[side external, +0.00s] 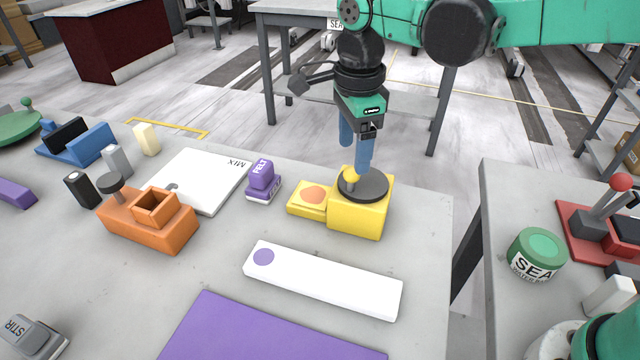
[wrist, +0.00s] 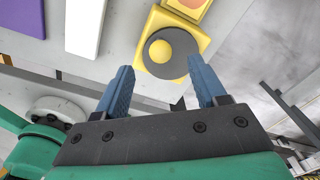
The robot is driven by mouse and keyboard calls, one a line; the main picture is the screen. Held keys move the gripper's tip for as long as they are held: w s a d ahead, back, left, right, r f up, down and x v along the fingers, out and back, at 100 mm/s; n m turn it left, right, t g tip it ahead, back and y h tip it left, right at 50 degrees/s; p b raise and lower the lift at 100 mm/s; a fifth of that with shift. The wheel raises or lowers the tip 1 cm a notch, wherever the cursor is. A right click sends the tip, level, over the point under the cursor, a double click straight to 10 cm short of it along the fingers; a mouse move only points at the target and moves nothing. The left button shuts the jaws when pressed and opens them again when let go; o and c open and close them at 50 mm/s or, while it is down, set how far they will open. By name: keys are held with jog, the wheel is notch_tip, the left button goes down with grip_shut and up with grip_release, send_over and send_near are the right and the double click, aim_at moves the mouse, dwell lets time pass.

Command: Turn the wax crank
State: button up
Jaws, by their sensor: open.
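The crank, which I take to be the wax crank, is a dark round disk (side external: 368,188) with a yellow knob (side external: 349,182) off its centre, on top of a yellow box (side external: 358,214). My gripper (side external: 357,158) is open, its blue fingers pointing down just above the crank, at the knob's far side in the side view. In the wrist view, the disk (wrist: 182,67) and knob (wrist: 160,50) show beyond the two spread fingertips (wrist: 163,66), with nothing between the fingers. I cannot tell whether a fingertip touches the disk.
A yellow pad with an orange spot (side external: 313,195) adjoins the box's left side. A purple FELT block (side external: 262,178) stands left of it. A white bar (side external: 322,280) and a purple mat (side external: 260,335) lie in front. The slab's right edge is close to the box.

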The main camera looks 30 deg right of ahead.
aim_at(352, 168)
jog(key=n, duration=0.7)
jog(key=shift+s+a, duration=0.1)
jog(key=n, duration=0.7)
jog(key=shift+s+t+h, duration=0.1)
jog(key=shift+t+h, duration=0.2)
jog(key=n, duration=0.6)
jog(key=shift+a+n, duration=0.1)
jog(key=shift+n, duration=0.3)
jog(key=n, duration=0.5)
jog(key=shift+s+t, duration=0.1)
jog(key=shift+t, duration=0.2)
jog(key=n, duration=0.3)
jog(key=shift+n, duration=0.4)
jog(key=shift+f, duration=0.35)
jog(key=shift+w+d+f, duration=0.1)
jog(key=shift+w+f, duration=0.05)
jog(key=shift+f, duration=0.65)
jog(key=shift+w+d+f, duration=0.1)
jog(key=shift+f, duration=0.65)
jog(key=shift+w+d+f, duration=0.1)
jog(key=shift+w+f, duration=0.05)
jog(key=shift+f, duration=0.65)
